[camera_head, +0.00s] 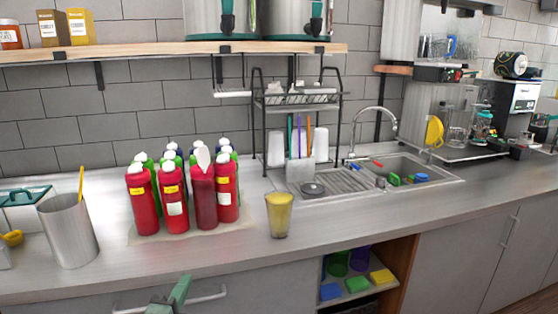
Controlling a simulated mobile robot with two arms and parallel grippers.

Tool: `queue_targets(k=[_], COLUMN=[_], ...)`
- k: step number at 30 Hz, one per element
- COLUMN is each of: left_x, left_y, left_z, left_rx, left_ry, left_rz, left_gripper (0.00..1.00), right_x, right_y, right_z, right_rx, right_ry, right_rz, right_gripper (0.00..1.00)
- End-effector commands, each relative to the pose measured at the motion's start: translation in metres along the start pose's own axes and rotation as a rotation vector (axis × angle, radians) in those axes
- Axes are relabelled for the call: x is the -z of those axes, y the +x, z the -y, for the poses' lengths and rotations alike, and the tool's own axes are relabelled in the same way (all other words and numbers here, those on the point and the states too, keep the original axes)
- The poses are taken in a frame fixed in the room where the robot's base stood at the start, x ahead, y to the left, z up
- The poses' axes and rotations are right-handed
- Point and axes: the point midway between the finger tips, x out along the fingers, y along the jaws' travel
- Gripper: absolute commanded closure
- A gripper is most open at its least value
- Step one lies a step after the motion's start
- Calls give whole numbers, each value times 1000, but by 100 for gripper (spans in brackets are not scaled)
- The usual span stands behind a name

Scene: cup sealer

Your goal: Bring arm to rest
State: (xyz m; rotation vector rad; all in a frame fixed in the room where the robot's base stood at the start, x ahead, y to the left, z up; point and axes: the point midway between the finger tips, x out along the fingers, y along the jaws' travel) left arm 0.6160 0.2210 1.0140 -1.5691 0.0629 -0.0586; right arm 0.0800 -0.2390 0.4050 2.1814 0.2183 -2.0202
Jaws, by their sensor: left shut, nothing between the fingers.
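My left gripper (180,288) shows at the bottom edge, left of the middle, as a green shape in front of the lower cabinet. It is low, in front of the counter (330,235), apart from the things on it, and shut with nothing held. Most of its arm is out of the picture. My right gripper is not in view. A clear cup (279,213) with yellow contents stands upright near the counter's front edge.
Several red bottles (141,200) stand left of the cup, beside a metal container (69,230). A dish rack (299,100) and a sink (410,168) are at the back. A drawer handle (208,294) is close to the gripper. An open shelf (345,290) is below the counter.

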Motion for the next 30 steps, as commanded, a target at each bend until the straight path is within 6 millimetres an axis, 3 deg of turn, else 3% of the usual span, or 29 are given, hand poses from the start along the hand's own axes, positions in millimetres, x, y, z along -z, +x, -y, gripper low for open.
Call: queue_targets(k=[3, 11, 17, 23, 26, 30], left_x=[-1, -5, -9, -14, -16, -17], left_y=[0, 0, -5, -22, -42, -88], left_z=[-10, -52, -105, -182, -238, -329], left_rx=[-18, -93, -185, -320, -416, -574], left_ry=[-15, -85, -168, -295, -387, -538], left_rz=[3, 16, 38, 84, 126, 217], left_gripper=[100, 100, 100, 100, 100, 100], right_x=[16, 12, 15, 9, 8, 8], right_y=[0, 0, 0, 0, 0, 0], right_z=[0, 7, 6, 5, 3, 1], right_rx=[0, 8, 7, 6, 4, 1], right_ry=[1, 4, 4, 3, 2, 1], right_rz=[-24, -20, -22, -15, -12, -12], right_gripper=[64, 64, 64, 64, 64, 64])
